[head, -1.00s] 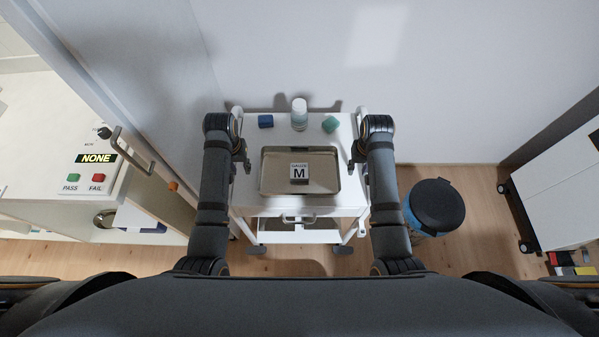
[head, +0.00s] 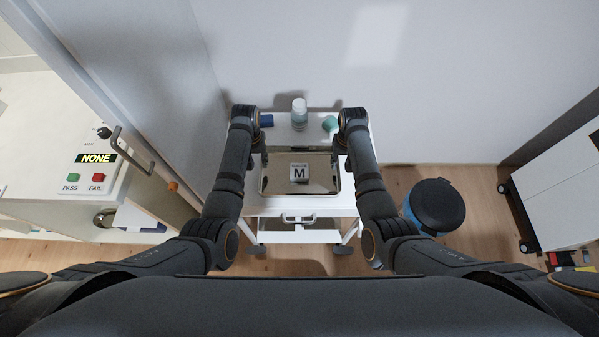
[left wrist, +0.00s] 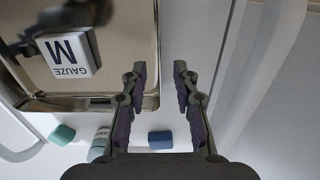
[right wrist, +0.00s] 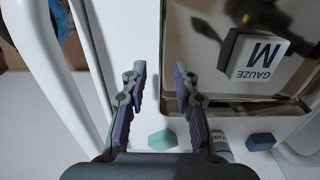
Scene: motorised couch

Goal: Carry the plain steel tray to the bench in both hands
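The plain steel tray (head: 318,180) lies flat on a white trolley, with a white gauze box (head: 299,173) marked M on it. My left gripper (head: 260,158) is at the tray's left side. In the left wrist view its two fingers (left wrist: 159,75) are apart, one on each side of the tray's rim line (left wrist: 152,60). My right gripper (head: 342,158) is at the tray's right side. In the right wrist view its fingers (right wrist: 160,75) are also apart, with the rim line between them. Whether the rim lies at finger depth I cannot tell. No bench is clearly identifiable.
On the trolley (head: 280,207) behind the tray stand a blue block (head: 266,120), a white-capped bottle (head: 299,118) and a teal item (head: 330,124). A panel with PASS and FAIL buttons (head: 98,178) is left. A lidded bin (head: 437,205) and white cabinet (head: 560,190) are right.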

